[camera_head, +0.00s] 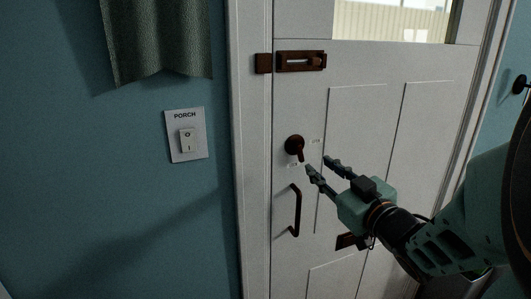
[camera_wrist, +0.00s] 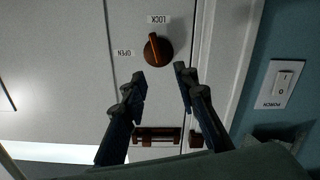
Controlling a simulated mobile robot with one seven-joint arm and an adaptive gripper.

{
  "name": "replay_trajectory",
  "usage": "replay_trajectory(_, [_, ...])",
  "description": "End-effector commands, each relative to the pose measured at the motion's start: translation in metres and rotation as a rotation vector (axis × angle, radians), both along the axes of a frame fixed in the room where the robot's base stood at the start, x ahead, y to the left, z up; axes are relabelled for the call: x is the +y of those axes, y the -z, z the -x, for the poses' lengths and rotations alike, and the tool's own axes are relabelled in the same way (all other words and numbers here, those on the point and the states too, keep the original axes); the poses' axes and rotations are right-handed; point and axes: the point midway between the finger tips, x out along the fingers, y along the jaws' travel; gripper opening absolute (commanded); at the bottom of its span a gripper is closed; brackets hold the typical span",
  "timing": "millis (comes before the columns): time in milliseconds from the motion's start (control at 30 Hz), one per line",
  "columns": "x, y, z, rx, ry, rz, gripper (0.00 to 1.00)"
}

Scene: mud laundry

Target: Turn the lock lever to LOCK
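The lock lever (camera_head: 295,146) is a dark red-brown round knob with a short arm on the white door, pointing down and slightly right in the head view. In the wrist view, which is turned over, the lever (camera_wrist: 154,48) points up, close to the LOCK label (camera_wrist: 157,19) and leaning slightly toward the OPEN side. The OPEN label (camera_wrist: 124,52) is to its left there. My gripper (camera_head: 318,164) is open and empty, just right of and below the lever in the head view. In the wrist view its fingers (camera_wrist: 160,77) are spread below the knob, apart from it.
A brown slide bolt (camera_head: 301,61) is above the lever, and a dark pull handle (camera_head: 296,211) is below it. The door frame (camera_head: 252,180) is to the left. A PORCH switch (camera_head: 186,136) and a hanging green cloth (camera_head: 160,40) are on the blue wall.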

Motion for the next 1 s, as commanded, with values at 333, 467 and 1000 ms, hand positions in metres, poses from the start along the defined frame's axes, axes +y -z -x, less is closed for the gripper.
replay_trajectory(333, [0.018, 0.000, -0.058, 0.000, 0.000, -0.002, 0.28])
replay_trajectory(467, [0.025, -0.001, -0.078, -0.001, 0.000, -0.004, 0.28])
replay_trajectory(1000, [0.031, -0.001, -0.099, -0.001, 0.005, 0.000, 0.26])
